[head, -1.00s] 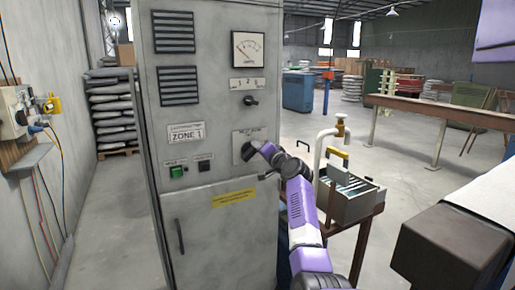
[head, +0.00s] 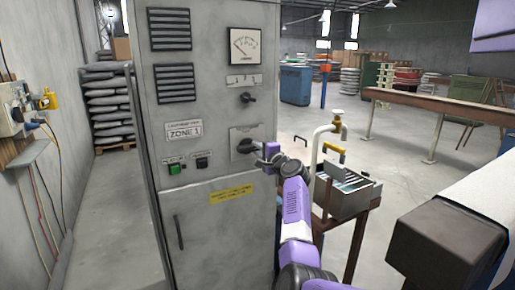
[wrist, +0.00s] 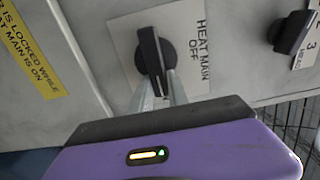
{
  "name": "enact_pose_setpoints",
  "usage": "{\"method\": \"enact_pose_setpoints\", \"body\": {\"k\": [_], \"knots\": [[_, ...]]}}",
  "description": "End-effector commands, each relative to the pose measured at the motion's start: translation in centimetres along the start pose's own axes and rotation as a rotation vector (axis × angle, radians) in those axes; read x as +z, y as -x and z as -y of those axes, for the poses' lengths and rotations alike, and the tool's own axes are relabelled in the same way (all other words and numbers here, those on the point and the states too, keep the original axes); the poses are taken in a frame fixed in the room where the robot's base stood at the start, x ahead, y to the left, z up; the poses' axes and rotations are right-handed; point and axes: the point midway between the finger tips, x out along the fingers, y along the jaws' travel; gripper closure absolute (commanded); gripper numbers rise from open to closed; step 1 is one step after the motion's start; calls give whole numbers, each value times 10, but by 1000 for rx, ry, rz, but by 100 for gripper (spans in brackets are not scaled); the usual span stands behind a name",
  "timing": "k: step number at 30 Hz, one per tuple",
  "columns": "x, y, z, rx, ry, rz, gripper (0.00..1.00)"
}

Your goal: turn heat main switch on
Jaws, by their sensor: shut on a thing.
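The heat main switch (head: 245,146) is a black rotary knob on a pale plate on the grey cabinet front. In the wrist view the knob (wrist: 150,50) sits beside the words HEAT MAIN and OFF, its bar running along the lettering, so roughly level on the cabinet. My gripper (head: 262,148) is at the knob from the right. In the wrist view my gripper's (wrist: 158,92) two grey fingers are shut on the near end of the knob, one on each side. The plate's far marking is partly hidden.
A smaller black selector knob (head: 248,98) is above the switch, below a dial meter (head: 244,46). A green button (head: 175,168) and a black one (head: 202,163) are lower left. A yellow notice (head: 231,194) is below.

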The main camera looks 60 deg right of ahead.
Motion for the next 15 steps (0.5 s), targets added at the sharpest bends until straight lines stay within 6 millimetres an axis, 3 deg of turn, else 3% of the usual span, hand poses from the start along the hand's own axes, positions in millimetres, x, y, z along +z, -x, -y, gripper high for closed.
{"method": "enact_pose_setpoints", "body": {"k": [14,15], "knots": [[-1,0,-2,2,-18,-1,100],[-1,0,-2,2,-18,-1,76]]}}
